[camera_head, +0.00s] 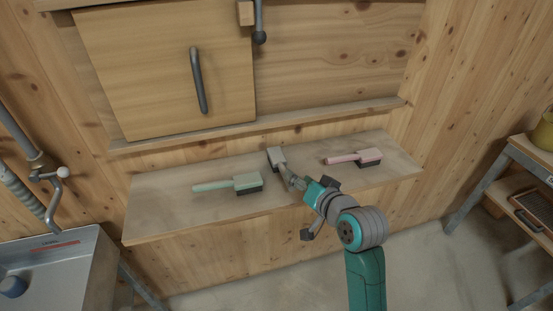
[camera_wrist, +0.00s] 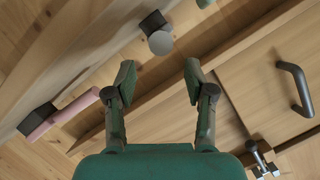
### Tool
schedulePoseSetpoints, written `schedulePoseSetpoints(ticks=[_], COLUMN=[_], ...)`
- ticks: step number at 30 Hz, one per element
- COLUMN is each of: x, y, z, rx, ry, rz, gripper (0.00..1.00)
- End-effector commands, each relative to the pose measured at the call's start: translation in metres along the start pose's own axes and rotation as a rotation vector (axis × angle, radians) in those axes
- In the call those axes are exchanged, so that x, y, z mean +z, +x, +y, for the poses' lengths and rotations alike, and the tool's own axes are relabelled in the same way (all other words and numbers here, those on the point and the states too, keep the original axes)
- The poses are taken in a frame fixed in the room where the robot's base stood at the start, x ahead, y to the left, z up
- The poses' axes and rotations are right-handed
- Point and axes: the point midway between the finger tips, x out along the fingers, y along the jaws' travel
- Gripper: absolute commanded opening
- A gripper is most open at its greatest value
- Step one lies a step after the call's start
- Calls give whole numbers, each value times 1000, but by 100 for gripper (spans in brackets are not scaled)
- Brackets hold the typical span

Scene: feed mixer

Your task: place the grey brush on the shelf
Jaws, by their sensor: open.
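The grey brush (camera_head: 277,155) is at the back middle of the wooden wall shelf (camera_head: 160,215), its pale head toward the wall. Its handle side is partly hidden by my gripper (camera_head: 293,181), which reaches in from the front right. In the wrist view, my gripper (camera_wrist: 160,78) has its two fingers apart with nothing between the tips. A round grey end with a dark block, seemingly the grey brush (camera_wrist: 160,42), shows just beyond the gap, apart from both fingers. I cannot tell how firmly the brush rests on the shelf.
A green brush (camera_head: 225,184) lies left on the shelf and a pink brush (camera_head: 354,159) lies right. A cabinet door with a dark handle (camera_head: 198,80) is above. A metal sink (camera_head: 55,260) stands at left, a rack (camera_head: 510,165) at right.

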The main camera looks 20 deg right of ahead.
Motion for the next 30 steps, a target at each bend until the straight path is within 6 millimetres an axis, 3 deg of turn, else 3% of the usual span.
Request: schedulePoseSetpoints(ticks=[21, 30], x=[4, 4], y=[76, 79], z=[-2, -2], rx=[1, 1], ry=[0, -1], rz=[-1, -1], gripper=[54, 51])
